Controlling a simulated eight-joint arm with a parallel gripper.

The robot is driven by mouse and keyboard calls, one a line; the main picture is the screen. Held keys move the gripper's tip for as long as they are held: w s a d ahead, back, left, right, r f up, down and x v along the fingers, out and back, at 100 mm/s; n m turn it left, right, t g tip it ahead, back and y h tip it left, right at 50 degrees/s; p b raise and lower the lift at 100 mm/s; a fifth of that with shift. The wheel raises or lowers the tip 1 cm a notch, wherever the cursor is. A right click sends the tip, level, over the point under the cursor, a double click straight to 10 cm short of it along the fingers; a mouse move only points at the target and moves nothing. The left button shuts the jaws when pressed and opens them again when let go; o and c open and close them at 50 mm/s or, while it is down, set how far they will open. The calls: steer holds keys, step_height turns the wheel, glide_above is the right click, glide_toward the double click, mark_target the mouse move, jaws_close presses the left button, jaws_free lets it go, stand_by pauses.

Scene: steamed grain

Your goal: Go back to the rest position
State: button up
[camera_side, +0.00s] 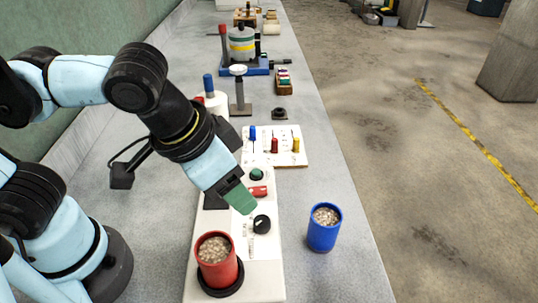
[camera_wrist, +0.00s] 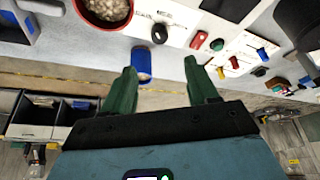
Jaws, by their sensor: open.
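My gripper (camera_wrist: 163,85) has two green fingers, spread apart with nothing between them in the wrist view. In the side view my gripper (camera_side: 243,203) hangs above the white panel, near its black knob (camera_side: 262,223). A red cup (camera_side: 217,272) full of grain stands on a dark round plate (camera_side: 240,283) at the panel's near end. A blue cup (camera_side: 323,237), also full of grain, stands upright on the grey bench to the right of the panel. Both cups are apart from my gripper. The blue cup (camera_wrist: 142,62) also shows in the wrist view.
A white board (camera_side: 285,158) with blue, red and yellow levers lies beyond the panel. A stand with a white top (camera_side: 238,71) and a blue-based device (camera_side: 243,45) stand farther back. The bench (camera_side: 330,285) is clear around the blue cup, up to its right edge.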

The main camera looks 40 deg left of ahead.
steer(key=shift+s+r, duration=0.1)
steer(key=shift+r, duration=0.05)
steer(key=w+a+f+n+t, duration=0.1)
steer(key=w+a, duration=0.2)
steer(key=a, duration=0.5)
steer(key=w+a+f+n+t+y, duration=0.1)
steer(key=w+a, duration=0.3)
steer(key=a, duration=0.5)
steer(key=shift+f+n+t, duration=0.25)
steer(key=shift+n+t, duration=0.15)
steer(key=shift+t, duration=0.1)
